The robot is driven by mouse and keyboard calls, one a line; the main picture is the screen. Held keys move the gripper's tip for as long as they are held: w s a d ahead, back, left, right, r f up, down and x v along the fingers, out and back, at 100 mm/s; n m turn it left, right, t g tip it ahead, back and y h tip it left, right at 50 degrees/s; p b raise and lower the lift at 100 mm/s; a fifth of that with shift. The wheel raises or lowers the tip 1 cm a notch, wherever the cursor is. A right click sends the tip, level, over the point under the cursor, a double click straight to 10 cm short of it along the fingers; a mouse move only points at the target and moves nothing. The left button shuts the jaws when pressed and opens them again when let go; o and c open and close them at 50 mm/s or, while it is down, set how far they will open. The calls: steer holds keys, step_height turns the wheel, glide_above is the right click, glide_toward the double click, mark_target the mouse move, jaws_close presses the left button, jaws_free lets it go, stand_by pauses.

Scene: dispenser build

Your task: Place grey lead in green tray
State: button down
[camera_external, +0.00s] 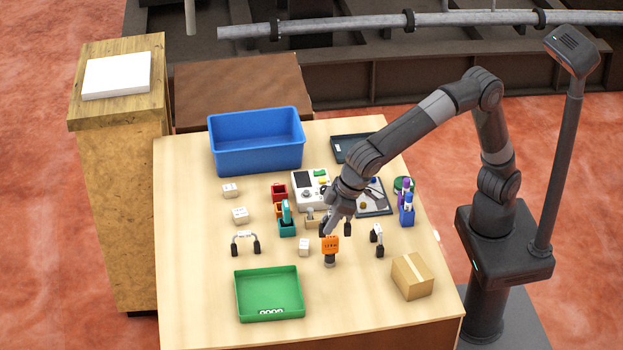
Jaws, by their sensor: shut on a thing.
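The green tray (243,290) lies at the front left of the table, empty, with white lettering at its front edge. My gripper (334,217) is over the middle of the table, right of and behind the tray, pointing down. It is shut on what looks like a lead, with a black plug (348,229) showing beside the fingers. The gripper hides its cable, so I cannot tell its colour. Two other pale leads with black ends lie on the table: one left lead (244,236) behind the tray, and one right lead (377,237) right of my gripper.
An orange-topped device (330,245) stands just in front of my gripper. A cardboard box (412,276) is at the front right, a blue bin (256,158) at the back. Small holders, a white box-shaped device (309,195) and pale blocks fill the middle. The table between device and tray is mostly clear.

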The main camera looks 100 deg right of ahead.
step_height(320, 180, up, 2)
steer(key=shift+r, duration=0.15)
steer(key=w+d+n, duration=0.1)
steer(key=w+d, duration=0.7)
steer(key=w, duration=0.5)
glide_toward(266, 289)
steer(key=shift+w+d, duration=0.1)
steer(key=shift+w, duration=0.8)
steer(key=shift+f, duration=2.05)
steer(key=shift+f, duration=0.1)
steer(key=c, duration=1.3)
jaws_free()
steer(key=shift+c, duration=0.2)
